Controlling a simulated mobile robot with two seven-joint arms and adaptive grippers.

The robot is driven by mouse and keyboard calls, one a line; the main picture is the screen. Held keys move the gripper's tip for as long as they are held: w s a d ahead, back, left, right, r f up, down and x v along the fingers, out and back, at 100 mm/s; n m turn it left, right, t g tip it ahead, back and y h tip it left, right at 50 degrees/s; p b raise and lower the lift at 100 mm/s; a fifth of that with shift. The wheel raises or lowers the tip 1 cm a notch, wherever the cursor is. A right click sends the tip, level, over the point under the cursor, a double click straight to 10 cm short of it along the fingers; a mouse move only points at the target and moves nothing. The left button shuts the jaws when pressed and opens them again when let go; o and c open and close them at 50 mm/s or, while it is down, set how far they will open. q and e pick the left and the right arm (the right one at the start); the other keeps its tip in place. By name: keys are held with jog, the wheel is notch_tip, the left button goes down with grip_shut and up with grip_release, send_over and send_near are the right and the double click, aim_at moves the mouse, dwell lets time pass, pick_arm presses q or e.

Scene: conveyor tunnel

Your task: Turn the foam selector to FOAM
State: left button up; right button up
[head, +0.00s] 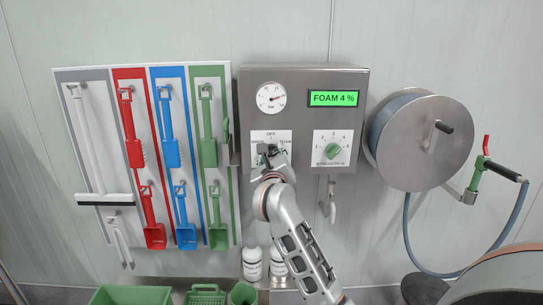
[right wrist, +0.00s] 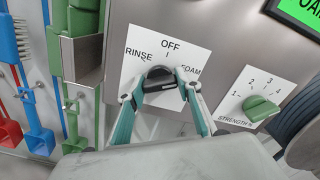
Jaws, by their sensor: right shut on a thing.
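The foam selector is a dark knob (right wrist: 160,76) on a white plate (right wrist: 135,62) marked RINSE, OFF and FOAM. My right gripper (right wrist: 161,88) is shut on the knob, one finger on each side. I cannot tell for certain which mark the knob points to. The green display (head: 334,98) on the steel box reads FOAM 4 %. My left gripper is not in view.
A green strength knob (head: 333,150) is right of the selector, with a round gauge (head: 271,98) above. A tool board (head: 90,75) hangs left and a hose reel (head: 410,150) right. Bottles (head: 252,265) and green containers (head: 130,295) stand below.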

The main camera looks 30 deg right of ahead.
jog(key=shift+f, duration=0.1)
jog(key=o, duration=1.1)
jog(key=v, duration=1.2)
